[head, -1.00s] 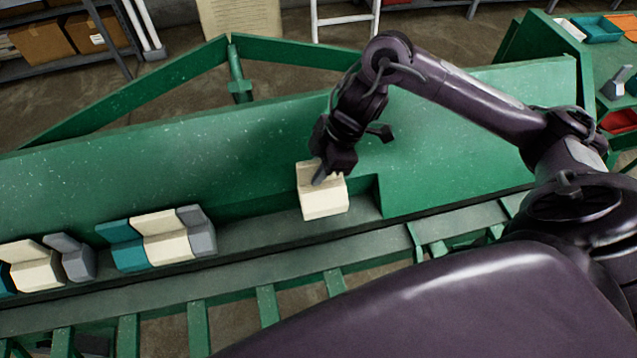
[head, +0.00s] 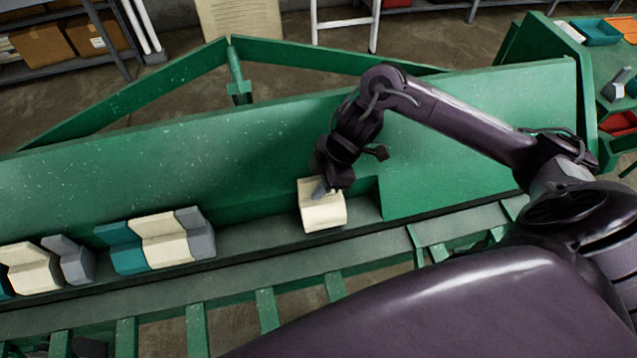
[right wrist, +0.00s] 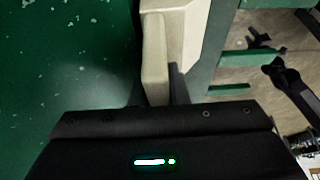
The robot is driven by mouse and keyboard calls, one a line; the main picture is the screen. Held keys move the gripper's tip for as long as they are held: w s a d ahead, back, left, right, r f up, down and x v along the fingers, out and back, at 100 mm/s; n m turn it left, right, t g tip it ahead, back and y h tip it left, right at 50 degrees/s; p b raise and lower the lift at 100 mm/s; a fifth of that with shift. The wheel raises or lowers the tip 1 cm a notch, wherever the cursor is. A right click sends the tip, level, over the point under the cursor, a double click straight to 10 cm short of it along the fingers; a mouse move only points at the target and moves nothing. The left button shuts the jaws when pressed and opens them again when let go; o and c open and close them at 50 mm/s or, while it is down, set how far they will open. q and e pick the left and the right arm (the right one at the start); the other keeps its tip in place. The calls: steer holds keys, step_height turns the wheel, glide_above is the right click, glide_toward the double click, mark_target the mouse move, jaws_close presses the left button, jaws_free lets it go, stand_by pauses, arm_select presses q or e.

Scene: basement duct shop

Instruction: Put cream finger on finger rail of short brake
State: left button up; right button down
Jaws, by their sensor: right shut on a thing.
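The cream finger (head: 322,210) is a blocky, bent piece at the middle of the green brake, seen in the head view. My right gripper (head: 323,192) is shut on its upper part and holds it at the finger rail (head: 268,233). I cannot tell whether its underside touches the rail. In the right wrist view the cream finger (right wrist: 156,60) stands between the gripper's two dark fingers. My left gripper is not in view.
On the rail to the left stand a group of teal, cream and grey fingers (head: 163,240) and another cream and grey pair (head: 35,268). Bare rail lies between them and the held finger. A raised green block (head: 450,165) lies right of it. A green bench with trays (head: 603,32) is at the far right.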

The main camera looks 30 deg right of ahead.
steer(key=shift+s+f, duration=0.15)
steer(key=shift+f, duration=0.05)
steer(key=c, duration=1.7)
jaws_free()
steer(key=shift+f, duration=0.1)
steer(key=shift+w+r, duration=0.2)
steer(key=shift+r, duration=0.3)
steer(key=v, duration=1.2)
steer(key=shift+r+p, duration=0.2)
steer(key=shift+p, duration=0.2)
